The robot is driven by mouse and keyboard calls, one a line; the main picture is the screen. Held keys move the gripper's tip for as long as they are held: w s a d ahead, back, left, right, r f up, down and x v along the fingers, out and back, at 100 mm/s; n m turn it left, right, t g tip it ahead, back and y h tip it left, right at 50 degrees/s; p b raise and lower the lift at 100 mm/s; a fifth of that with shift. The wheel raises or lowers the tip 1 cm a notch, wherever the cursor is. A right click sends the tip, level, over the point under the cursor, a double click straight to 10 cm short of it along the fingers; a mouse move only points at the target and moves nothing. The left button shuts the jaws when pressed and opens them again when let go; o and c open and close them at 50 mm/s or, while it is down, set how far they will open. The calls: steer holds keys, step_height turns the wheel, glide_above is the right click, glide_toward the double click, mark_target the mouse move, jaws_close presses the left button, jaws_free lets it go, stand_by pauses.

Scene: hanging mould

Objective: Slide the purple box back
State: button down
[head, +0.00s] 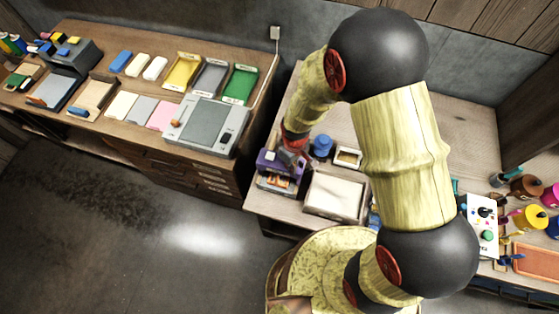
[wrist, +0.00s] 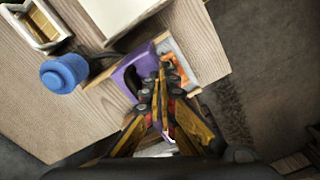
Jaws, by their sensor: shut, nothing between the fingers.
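The purple box (head: 267,160) stands near the left front corner of the right-hand wooden table, next to a small wooden tray with an orange and grey item (head: 274,182). In the wrist view the purple box (wrist: 127,72) has a dark opening or recess in its face. My gripper (head: 291,155) is at the box's right side in the head view. In the wrist view my gripper (wrist: 162,80) is shut, with its fingertips over or against the box's edge beside the orange item (wrist: 172,58). Nothing shows between the fingers. Whether they touch the box I cannot tell.
A white-topped box (head: 333,195) is close on the right. My arm hides the table's middle. A gap separates the left workbench (head: 180,65).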

stand_by(0.3)
steer(key=w+d+b, duration=0.1)
steer(key=w+d, duration=0.1)
steer(key=w, duration=0.4)
steer(key=w+d+r+b, duration=0.1)
steer(key=w+d, duration=0.1)
steer(key=w, duration=0.5)
steer(key=shift+d, duration=0.35)
stand_by(1.4)
steer(key=shift+w+r, duration=0.1)
step_height(320, 180, up, 8)
steer(key=p, duration=0.4)
stand_by(0.4)
stand_by(0.5)
